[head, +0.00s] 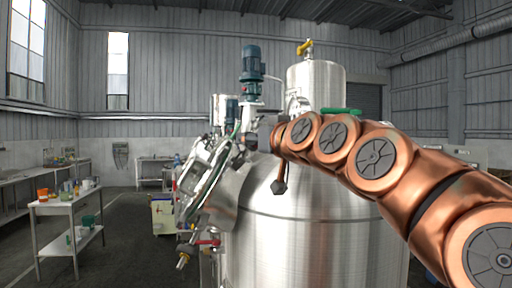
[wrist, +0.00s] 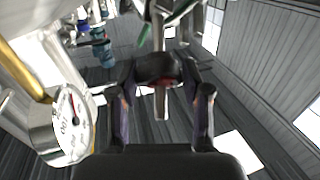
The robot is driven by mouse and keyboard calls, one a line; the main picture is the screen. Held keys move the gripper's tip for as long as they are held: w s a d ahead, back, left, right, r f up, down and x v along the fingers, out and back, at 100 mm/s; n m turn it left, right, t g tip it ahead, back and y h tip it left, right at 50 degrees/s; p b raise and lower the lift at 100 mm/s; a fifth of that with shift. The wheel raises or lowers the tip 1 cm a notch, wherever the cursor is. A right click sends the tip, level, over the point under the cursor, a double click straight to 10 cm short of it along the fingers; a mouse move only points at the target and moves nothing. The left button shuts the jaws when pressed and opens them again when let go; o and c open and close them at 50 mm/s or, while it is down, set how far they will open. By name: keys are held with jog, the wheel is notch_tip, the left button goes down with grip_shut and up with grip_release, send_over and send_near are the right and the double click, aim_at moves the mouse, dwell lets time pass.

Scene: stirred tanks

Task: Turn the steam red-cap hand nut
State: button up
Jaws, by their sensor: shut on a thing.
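A dark fitting with a red patch (wrist: 160,82) shows between the fingers in the wrist view; it looks like the red-cap hand nut, though most of it is in shadow. My gripper (wrist: 160,88) is shut on it, with one finger on each side. In the head view my gripper (head: 250,141) is small and dark, at the end of my copper arm, beside the pipework above the steel tank (head: 310,240). The nut cannot be made out there.
A round gauge (wrist: 72,125) on a yellow pipe (wrist: 22,70) stands close left of my gripper. A blue motor (head: 252,65) rises above the tank. A red-handled valve (head: 208,242) sits lower left. Floor is open before the side table (head: 65,208).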

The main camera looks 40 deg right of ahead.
jog(key=shift+f+n+y+b, duration=0.1)
jog(key=shift+n+y+b, duration=0.5)
jog(key=shift+n+b, duration=0.4)
jog(key=o, duration=1.2)
jog(key=shift+c, duration=0.2)
jog(key=shift+s, duration=0.1)
jog(key=s, duration=1.2)
jog(key=shift+a, duration=0.25)
